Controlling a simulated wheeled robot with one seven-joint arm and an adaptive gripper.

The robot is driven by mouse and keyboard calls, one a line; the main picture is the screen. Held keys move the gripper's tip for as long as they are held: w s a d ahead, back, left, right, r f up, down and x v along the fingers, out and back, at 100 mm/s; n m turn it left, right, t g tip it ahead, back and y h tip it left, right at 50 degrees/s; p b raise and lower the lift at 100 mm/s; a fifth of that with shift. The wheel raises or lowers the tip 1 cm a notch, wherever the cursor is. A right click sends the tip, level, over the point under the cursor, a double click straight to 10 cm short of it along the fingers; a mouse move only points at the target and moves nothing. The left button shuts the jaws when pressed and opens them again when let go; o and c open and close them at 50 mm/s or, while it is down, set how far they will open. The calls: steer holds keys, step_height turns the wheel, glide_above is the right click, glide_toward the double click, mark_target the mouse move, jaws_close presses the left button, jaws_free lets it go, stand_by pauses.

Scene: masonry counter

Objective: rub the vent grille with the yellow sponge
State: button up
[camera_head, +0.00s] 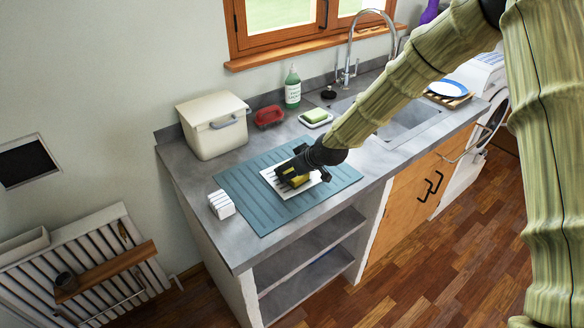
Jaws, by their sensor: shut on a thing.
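My gripper (294,175) is shut on the yellow sponge (297,181). It holds the sponge low over the vent grille, partly hiding both. The vent grille (271,174) is a white square plate with dark slots, lying on the teal ribbed mat (240,190) on the counter. The sponge appears to be at the grille's surface, but I cannot tell whether it touches.
A white ribbed block (221,205) stands left of the mat. A cream lidded box (213,125), red brush-like item (269,116), green bottle (292,88) and soap dish (316,118) stand behind. The sink (405,119) lies to the right. The mat's front is clear.

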steer(key=shift+s+a+r, duration=0.1)
steer(key=shift+s+a, duration=0.5)
steer(key=shift+a, duration=0.25)
steer(key=shift+s+a+f, duration=0.1)
steer(key=shift+s+a, duration=0.45)
steer(key=shift+a, duration=0.35)
steer(key=shift+s+a+r, duration=0.1)
steer(key=shift+s+a, duration=0.5)
steer(key=shift+a, duration=0.35)
steer(key=shift+w+d+f, duration=0.15)
steer(key=shift+w+d, duration=0.35)
steer(key=shift+d, duration=0.35)
steer(key=shift+w+d+f, duration=0.1)
steer(key=shift+w+d, duration=0.35)
steer(key=shift+d, duration=0.35)
steer(key=shift+w+d, duration=0.45)
steer(key=shift+d, duration=0.25)
steer(key=shift+w+d, duration=0.45)
steer(key=shift+d, duration=0.2)
steer(key=shift+w+r+p, duration=0.1)
steer(key=shift+r+p, duration=1.45)
steer(key=shift+r, duration=1.55)
